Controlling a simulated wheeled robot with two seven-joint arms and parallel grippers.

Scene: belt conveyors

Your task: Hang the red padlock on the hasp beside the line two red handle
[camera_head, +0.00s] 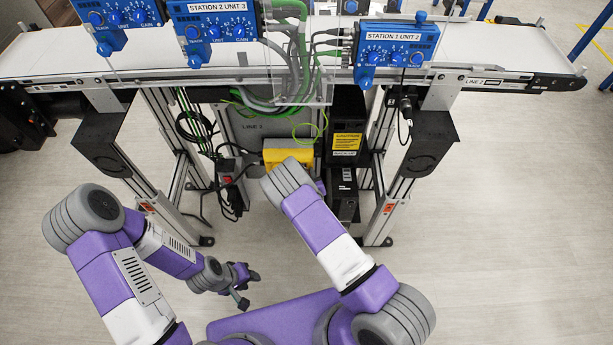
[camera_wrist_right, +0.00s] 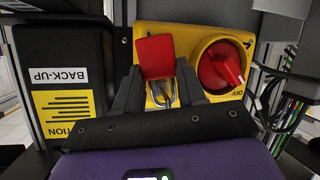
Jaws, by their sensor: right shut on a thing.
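The red padlock (camera_wrist_right: 155,56) is between the fingers of my right gripper (camera_wrist_right: 158,80) in the right wrist view, its metal shackle toward the picture's bottom. The right gripper is shut on it, in front of a yellow switch box (camera_wrist_right: 196,36). The red handle (camera_wrist_right: 222,68) is on that box, just right of the padlock, apart from it. I cannot make out the hasp apart from the shackle, nor whether they touch. In the head view the yellow box (camera_head: 288,152) is partly covered by my right arm, which hides the right gripper. My left gripper (camera_head: 250,289) is open and empty, low over the floor.
A black back-up unit (camera_wrist_right: 62,62) stands left of the padlock in the wrist view. Green cables (camera_wrist_right: 292,125) hang on the right. In the head view, the conveyor (camera_head: 220,72) and its legs surround the work area, with cables (camera_head: 290,50) above. Floor in front is clear.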

